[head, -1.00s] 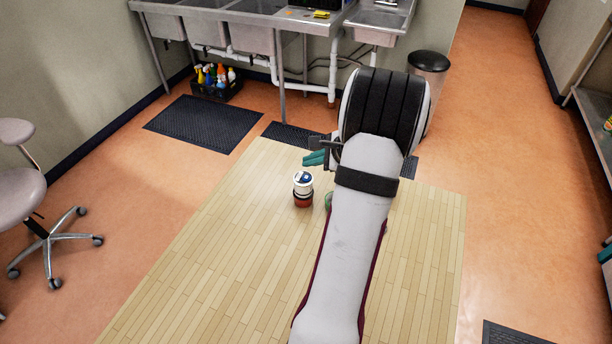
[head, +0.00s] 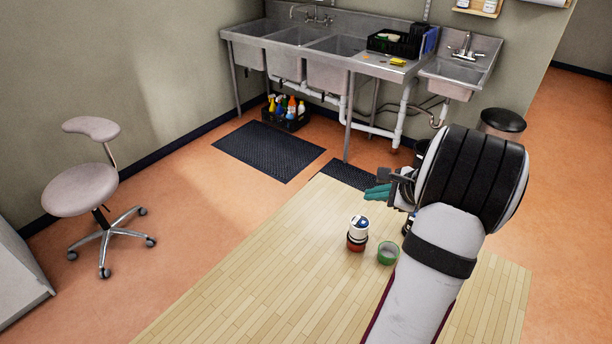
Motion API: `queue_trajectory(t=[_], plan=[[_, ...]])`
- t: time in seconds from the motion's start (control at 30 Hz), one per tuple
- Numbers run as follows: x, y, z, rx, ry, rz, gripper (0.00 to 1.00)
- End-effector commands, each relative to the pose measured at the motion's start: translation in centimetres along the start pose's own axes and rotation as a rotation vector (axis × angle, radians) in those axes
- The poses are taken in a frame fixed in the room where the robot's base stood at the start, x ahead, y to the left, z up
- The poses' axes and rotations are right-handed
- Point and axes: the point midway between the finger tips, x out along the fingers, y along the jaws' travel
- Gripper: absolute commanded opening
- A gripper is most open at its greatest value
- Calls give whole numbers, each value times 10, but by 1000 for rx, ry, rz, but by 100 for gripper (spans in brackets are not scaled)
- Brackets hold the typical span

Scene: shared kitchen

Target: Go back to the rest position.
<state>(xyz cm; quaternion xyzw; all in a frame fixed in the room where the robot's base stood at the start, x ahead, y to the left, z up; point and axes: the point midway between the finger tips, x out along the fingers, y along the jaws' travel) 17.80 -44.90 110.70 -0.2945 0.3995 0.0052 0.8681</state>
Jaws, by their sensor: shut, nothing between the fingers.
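My gripper (head: 378,192) shows in the head view with teal fingers, which are shut with nothing visible between them. It is over the far part of the wooden table top, past the items there, and points left. My white arm with black bands hides part of the table behind it. A white container with a dark top (head: 359,227) stands on a red and dark container (head: 356,243). A green cup (head: 388,254) stands just right of them. Another dark item beside my arm is mostly hidden.
The wooden table top (head: 270,275) is clear to the left and front. Beyond it are a steel sink unit (head: 330,55), a dark floor mat (head: 268,151), a crate of bottles (head: 287,113) and a bin (head: 502,124). A stool (head: 80,190) stands at left.

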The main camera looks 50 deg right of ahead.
Motion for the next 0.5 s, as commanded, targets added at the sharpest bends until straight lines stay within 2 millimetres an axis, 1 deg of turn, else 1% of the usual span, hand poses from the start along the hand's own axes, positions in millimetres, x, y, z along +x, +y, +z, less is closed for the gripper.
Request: queue_trajectory(t=[0.07, 0.13, 0.17, 0.2, 0.27, 0.3, 0.37, 0.4, 0.47, 0.5], plan=[[1, 1, 4, -10, -4, 6, 0], [5, 8, 29, -65, -27, 43, 0], [8, 14, 48, -108, -45, 71, 0], [11, 27, 79, -184, -74, 121, 0], [12, 56, 135, -330, -130, 214, 0], [9, 81, 171, -438, -169, 283, 0], [-2, 125, 218, -608, -226, 387, 0], [-14, 158, 245, -727, -264, 457, 0], [-36, 210, 276, -922, -320, 564, 0], [-56, 246, 288, -1060, -355, 634, 0]])
